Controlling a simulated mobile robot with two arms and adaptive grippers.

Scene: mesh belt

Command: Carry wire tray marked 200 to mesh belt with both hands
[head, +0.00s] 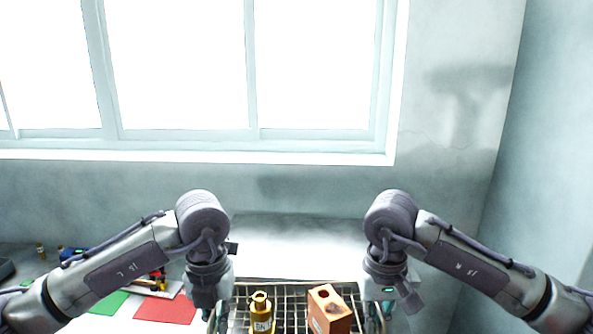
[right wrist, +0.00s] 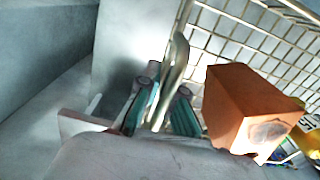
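The wire tray (head: 293,296) is at the bottom middle of the head view, its near part cut off by the frame edge. It holds a yellow bottle (head: 261,314) and an orange box (head: 329,310). Its mesh wall (right wrist: 262,45) fills the upper right of the right wrist view. No 200 mark is readable. My left gripper (head: 215,312) is at the tray's left side, its fingertips mostly hidden. My right gripper (right wrist: 162,108) has its teal fingers closed on the tray's metal handle (right wrist: 177,65) at the right side. I cannot make out the mesh belt for certain.
A pale, smooth surface (head: 297,245) lies behind the tray, against the wall under the window. At the left, a table holds a red sheet (head: 166,309), a green sheet (head: 108,302) and small coloured items. A wall stands at the right.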

